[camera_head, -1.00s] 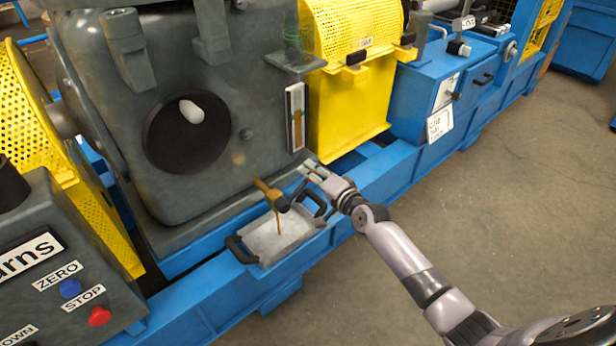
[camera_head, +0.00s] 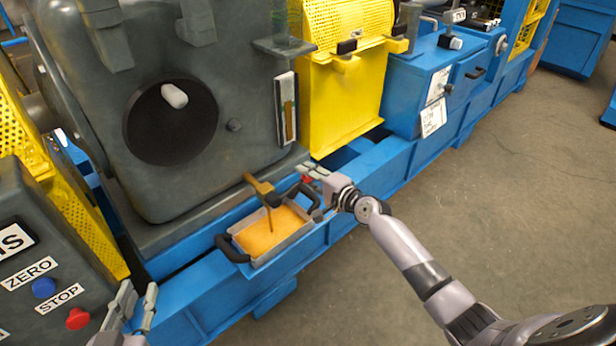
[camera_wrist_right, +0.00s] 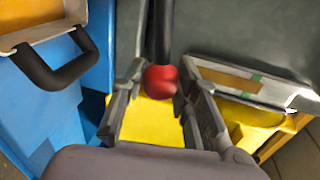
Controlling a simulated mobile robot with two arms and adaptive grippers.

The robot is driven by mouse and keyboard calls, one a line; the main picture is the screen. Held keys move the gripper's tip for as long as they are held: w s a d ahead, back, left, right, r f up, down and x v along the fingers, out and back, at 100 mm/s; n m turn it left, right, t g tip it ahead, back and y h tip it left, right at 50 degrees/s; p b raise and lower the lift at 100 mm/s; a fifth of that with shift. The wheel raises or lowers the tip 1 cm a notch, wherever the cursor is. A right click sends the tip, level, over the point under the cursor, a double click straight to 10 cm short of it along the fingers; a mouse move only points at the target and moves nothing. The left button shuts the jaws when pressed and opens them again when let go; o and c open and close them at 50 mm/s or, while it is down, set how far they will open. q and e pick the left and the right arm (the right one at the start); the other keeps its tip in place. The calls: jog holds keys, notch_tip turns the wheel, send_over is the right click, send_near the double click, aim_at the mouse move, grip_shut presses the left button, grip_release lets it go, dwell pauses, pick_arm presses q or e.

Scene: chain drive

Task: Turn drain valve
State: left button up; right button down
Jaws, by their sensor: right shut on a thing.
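The brass drain valve (camera_head: 258,186) sticks out at the foot of the grey housing. A thin brown stream (camera_head: 269,215) shows below its spout, over a tray (camera_head: 238,240) with black handles that holds orange fluid (camera_head: 272,232). My right gripper (camera_head: 311,173) is just right of the valve. In the right wrist view, its fingers stand on either side of a red ball knob (camera_wrist_right: 161,82) on a black lever (camera_wrist_right: 160,30), shut on it. My left gripper (camera_head: 136,303) is at the lower left, fingers apart and empty, away from the valve.
A control box with a blue button (camera_head: 44,287) and a red button (camera_head: 78,318) stands close to my left gripper. A level gauge (camera_head: 282,107) is on the housing above the valve. The blue frame (camera_head: 210,307) runs below; open floor lies right.

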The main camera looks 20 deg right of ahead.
dwell(0.3)
jog(key=c, duration=1.2)
grip_release()
jog(key=v, duration=1.2)
